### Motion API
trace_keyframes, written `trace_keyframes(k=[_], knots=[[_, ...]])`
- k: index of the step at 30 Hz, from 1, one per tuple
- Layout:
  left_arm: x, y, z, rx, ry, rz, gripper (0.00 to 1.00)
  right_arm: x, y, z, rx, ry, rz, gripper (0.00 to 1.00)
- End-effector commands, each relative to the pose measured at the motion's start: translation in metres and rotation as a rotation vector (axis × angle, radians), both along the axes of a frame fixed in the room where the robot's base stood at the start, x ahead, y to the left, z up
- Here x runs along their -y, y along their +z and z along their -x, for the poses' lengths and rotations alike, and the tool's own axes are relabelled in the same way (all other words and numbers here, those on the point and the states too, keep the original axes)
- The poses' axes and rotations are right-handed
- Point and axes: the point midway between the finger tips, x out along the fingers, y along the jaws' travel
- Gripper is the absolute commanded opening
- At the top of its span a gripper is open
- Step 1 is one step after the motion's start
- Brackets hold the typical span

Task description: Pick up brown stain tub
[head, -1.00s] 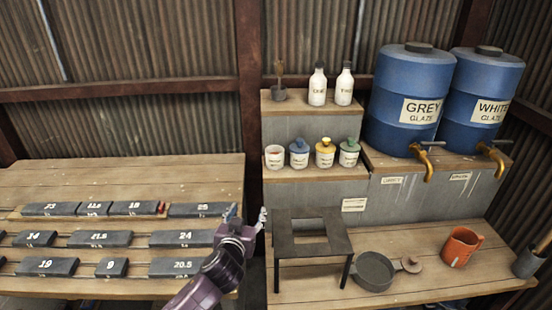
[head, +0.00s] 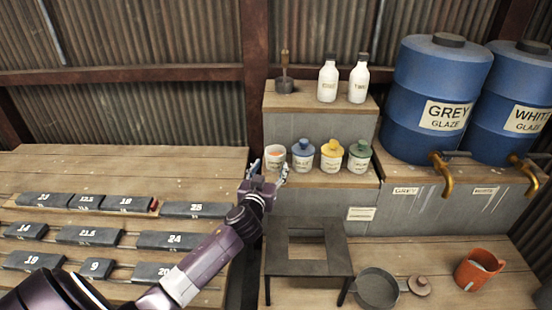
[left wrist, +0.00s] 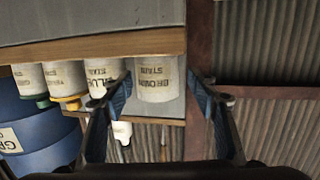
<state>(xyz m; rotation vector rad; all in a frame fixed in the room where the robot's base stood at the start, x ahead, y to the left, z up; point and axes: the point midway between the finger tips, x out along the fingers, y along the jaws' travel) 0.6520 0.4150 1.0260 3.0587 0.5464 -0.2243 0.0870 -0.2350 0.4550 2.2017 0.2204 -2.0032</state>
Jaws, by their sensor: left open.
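The brown stain tub (head: 275,153) is a white tub with no coloured lid seen on it, at the left end of a row on the lower wooden shelf. In the left wrist view, which is upside down, its label reads "brown stain" (left wrist: 157,72). My left gripper (head: 269,169) is open and in front of the tub, its fingers pointing at it. In the wrist view the tub shows between the two fingers (left wrist: 160,92), nearer the left one; I cannot tell whether they touch it.
Tubs with blue (head: 303,155), yellow (head: 331,155) and green (head: 359,157) lids stand close on the right. Two white bottles (head: 328,79) stand on the shelf above. A dark metal stand (head: 318,262) is below. Blue glaze barrels (head: 433,95) are at right.

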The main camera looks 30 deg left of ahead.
Motion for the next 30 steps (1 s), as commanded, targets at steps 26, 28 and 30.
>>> trace_keyframes(k=[26, 28, 30], knots=[[-0.014, -0.007, -0.049, -0.001, 0.000, 0.001, 0.47, 0.000, 0.018, -0.001, 0.001, -0.001, 0.000, 0.37], [-0.015, -0.007, -0.049, -0.001, 0.000, 0.001, 0.40, 0.000, 0.018, -0.001, 0.001, -0.001, 0.000, 0.37], [-0.015, -0.007, -0.049, -0.001, 0.000, 0.001, 0.32, 0.000, 0.018, -0.001, 0.001, -0.001, 0.000, 0.37]])
